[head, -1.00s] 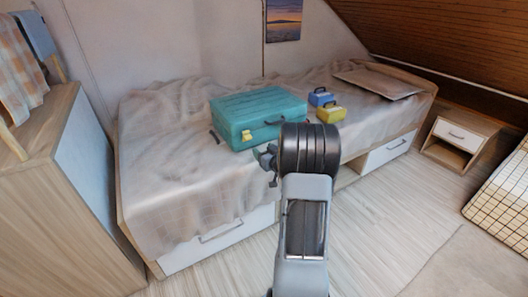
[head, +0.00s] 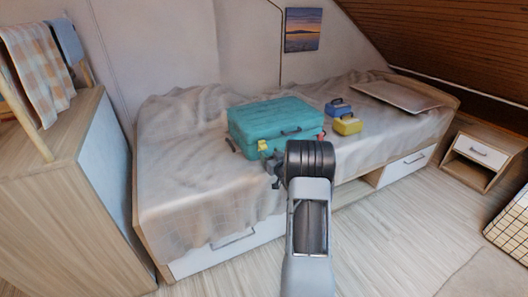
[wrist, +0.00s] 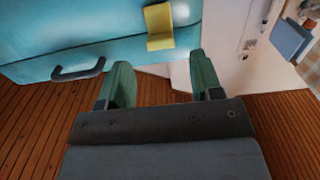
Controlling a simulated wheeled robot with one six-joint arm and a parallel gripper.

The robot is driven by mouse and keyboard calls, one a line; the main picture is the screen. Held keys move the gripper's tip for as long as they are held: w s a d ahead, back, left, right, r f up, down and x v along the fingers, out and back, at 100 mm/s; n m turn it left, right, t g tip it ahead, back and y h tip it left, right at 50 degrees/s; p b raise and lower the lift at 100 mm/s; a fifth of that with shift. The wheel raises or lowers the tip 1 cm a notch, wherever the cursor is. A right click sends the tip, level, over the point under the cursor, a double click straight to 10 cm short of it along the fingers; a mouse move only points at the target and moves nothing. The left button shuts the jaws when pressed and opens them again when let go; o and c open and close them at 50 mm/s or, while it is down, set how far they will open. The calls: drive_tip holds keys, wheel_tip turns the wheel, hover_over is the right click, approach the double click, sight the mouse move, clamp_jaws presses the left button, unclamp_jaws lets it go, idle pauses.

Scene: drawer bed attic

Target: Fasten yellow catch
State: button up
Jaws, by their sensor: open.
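The teal suitcase (head: 275,122) lies closed-looking on the bed. Its yellow catch (head: 262,146) is on the front face near the left corner. In the wrist view the yellow catch (wrist: 158,27) shows as a plate with a bent lower part; whether it is latched I cannot tell. My gripper (head: 273,167) is at the suitcase's front, just right of and below the catch in the head view. In the wrist view my gripper (wrist: 160,72) has its two green fingers apart and empty, with the catch beyond the gap between them, not touching.
A dark handle (head: 291,131) and a small red part (head: 321,136) are on the suitcase front. A blue case (head: 338,107) and a yellow case (head: 347,124) stand to its right on the bed (head: 180,190). A wooden cabinet (head: 60,190) stands left.

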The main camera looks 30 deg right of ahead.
sight(265, 149)
drive_tip(key=shift+w+d+b, duration=0.15)
drive_tip(key=shift+w+b, duration=0.05)
drive_tip(key=shift+w, duration=1.1)
drive_tip(key=shift+w+d+b, duration=0.15)
drive_tip(key=shift+w, duration=1.1)
drive_tip(key=shift+c, duration=0.3)
